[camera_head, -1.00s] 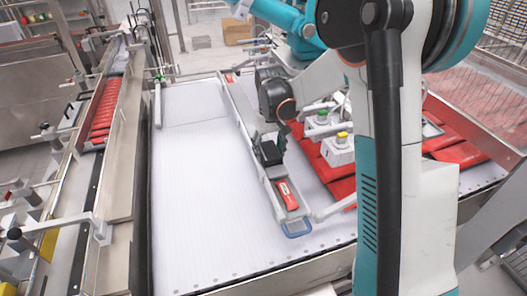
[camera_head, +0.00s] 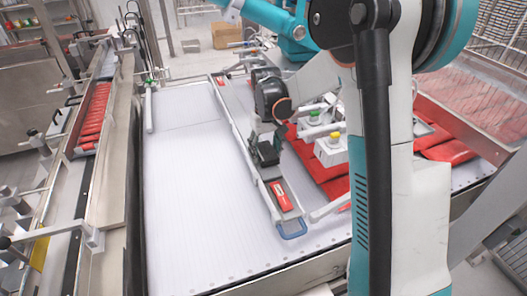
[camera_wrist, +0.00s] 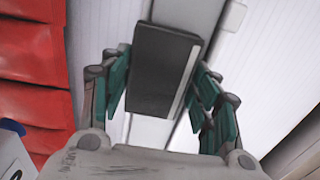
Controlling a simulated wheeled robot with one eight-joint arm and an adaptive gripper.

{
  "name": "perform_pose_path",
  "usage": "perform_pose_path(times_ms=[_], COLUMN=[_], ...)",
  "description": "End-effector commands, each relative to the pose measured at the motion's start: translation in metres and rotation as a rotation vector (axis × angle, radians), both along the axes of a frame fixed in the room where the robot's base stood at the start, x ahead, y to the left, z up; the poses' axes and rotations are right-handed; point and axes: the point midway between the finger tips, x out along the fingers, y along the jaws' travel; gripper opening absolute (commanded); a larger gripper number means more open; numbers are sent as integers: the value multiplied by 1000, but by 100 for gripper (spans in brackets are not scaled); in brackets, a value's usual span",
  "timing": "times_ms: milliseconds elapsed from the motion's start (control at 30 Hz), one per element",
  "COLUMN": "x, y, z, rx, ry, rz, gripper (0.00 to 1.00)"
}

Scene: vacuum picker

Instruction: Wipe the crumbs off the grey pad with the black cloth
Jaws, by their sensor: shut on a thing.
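My gripper (camera_wrist: 163,95) has its green-padded fingers on both sides of a black flat rectangular piece (camera_wrist: 160,65), which I take for the black cloth. It looks stiff and has a pale line along its right edge. In the head view, my gripper (camera_head: 265,151) is over a long narrow grey rail (camera_head: 240,113) running across the white ribbed surface. I cannot pick out a separate grey pad or any crumbs in either view. Contact between the black piece and the rail cannot be judged.
A red object (camera_head: 279,194) lies on the rail's near end, beside a blue handle (camera_head: 293,229). Red packs (camera_head: 310,160) and a box with a yellow button (camera_head: 333,139) are close on the right. The white ribbed surface (camera_head: 190,190) on the left is clear.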

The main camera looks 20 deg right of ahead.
Motion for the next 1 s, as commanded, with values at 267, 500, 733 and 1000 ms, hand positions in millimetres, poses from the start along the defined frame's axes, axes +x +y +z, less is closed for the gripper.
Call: perform_pose_path(times_ms=[267,500,733,1000], x=[1,0,0,-1], y=[12,23,42,52], z=[3,2,-1,-1], rx=[-9,-6,-5,-4], ry=[-1,0,0,1], rz=[-10,-6,-4,-6], gripper=[37,37,37,37])
